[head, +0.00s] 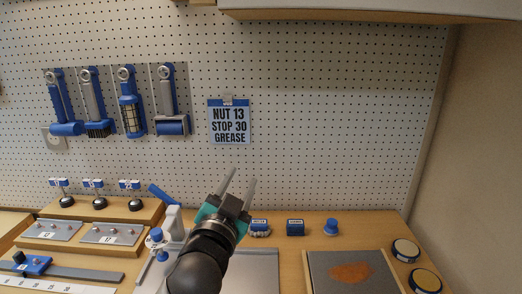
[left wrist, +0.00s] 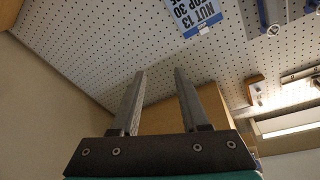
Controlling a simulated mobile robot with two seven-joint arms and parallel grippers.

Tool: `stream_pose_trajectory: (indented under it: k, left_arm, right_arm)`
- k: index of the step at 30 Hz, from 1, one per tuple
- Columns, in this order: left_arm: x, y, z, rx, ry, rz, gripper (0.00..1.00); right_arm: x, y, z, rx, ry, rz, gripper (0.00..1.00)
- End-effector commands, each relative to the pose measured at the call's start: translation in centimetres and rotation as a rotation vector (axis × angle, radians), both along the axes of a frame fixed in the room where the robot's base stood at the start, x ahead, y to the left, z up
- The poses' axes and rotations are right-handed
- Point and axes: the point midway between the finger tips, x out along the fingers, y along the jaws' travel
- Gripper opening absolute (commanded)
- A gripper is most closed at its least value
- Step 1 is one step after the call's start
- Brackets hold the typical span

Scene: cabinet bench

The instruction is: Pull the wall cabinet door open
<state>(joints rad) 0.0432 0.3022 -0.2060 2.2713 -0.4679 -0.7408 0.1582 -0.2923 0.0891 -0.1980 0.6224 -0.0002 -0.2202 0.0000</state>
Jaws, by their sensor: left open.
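The wall cabinet (head: 370,14) shows only as a pale lower edge with a wood strip along the top right of the head view. Its door front and handle cannot be made out. My left gripper (head: 243,177) is open and empty, pointing up in front of the pegboard, well below the cabinet. In the left wrist view its two fingers (left wrist: 160,100) stand apart with nothing between them. A wood panel (left wrist: 185,118) lies behind them, probably the cabinet's underside. My right gripper is out of view.
Pegboard (head: 320,110) carries a sign (head: 229,126) and several blue tools. The bench below holds blocks (head: 295,227), a blue knob (head: 331,227), a tray with an orange patch (head: 350,273) and round tins (head: 405,250). Space between gripper and cabinet looks clear.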

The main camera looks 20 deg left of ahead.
Motion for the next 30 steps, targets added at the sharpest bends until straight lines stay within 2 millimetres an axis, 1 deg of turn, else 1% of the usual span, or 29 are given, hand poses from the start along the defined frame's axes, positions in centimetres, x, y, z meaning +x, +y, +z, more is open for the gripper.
stream_pose_trajectory:
  k: [1, 2, 3, 5, 6, 8, 9, 11, 12, 15, 18, 22, 24, 26, 28, 30]
  left_arm:
    - [0.6, -0.4, 3.7, 0.047, -0.113, -0.02, 0.45]
    - [0.8, -0.7, 5.7, 0.074, -0.177, -0.033, 0.45]
    - [0.9, -1.2, 8.4, 0.113, -0.263, -0.052, 0.45]
    - [0.6, -2.2, 12.5, 0.178, -0.394, -0.082, 0.45]
    - [0.2, -3.0, 15.1, 0.227, -0.482, -0.104, 0.45]
    - [-0.8, -4.3, 19.0, 0.305, -0.613, -0.139, 0.45]
    - [-1.6, -5.2, 21.4, 0.365, -0.699, -0.163, 0.45]
    - [-3.1, -6.8, 24.5, 0.458, -0.823, -0.2, 0.45]
    - [-4.2, -7.9, 26.4, 0.525, -0.899, -0.225, 0.45]
    - [-6.9, -10.6, 30.0, 0.706, -1.072, -0.285, 0.45]
    - [-9.5, -13.2, 32.3, 0.908, -1.214, -0.34, 0.45]
    - [-12.0, -15.8, 33.9, 1.199, -1.337, -0.394, 0.45]
    - [-12.7, -16.8, 34.2, 1.366, -1.371, -0.415, 0.45]
    - [-13.1, -17.3, 34.5, 1.514, -1.382, -0.425, 0.45]
    - [-13.1, -17.5, 34.7, 1.686, -1.369, -0.428, 0.45]
    - [-12.8, -17.2, 35.0, 1.859, -1.326, -0.42, 0.45]
  right_arm:
    - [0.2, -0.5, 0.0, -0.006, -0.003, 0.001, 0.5]
    - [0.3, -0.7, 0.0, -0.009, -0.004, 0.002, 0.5]
    - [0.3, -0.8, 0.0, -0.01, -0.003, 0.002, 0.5]
    - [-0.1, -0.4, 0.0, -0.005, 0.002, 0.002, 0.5]
    - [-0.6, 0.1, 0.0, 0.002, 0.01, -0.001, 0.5]
    - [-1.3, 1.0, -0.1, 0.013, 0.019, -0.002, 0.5]
    - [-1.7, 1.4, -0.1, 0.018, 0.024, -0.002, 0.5]
    - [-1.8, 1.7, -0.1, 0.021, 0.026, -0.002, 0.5]
    - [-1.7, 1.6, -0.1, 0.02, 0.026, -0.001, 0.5]
    - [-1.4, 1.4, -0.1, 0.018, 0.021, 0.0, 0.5]
    - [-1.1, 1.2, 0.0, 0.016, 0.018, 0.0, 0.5]
    - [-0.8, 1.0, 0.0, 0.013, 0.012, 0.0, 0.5]
    - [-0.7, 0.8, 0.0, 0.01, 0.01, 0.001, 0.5]
    - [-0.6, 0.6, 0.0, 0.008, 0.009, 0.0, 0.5]
    - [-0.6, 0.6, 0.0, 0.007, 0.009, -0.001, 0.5]
    - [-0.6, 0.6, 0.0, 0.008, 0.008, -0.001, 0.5]
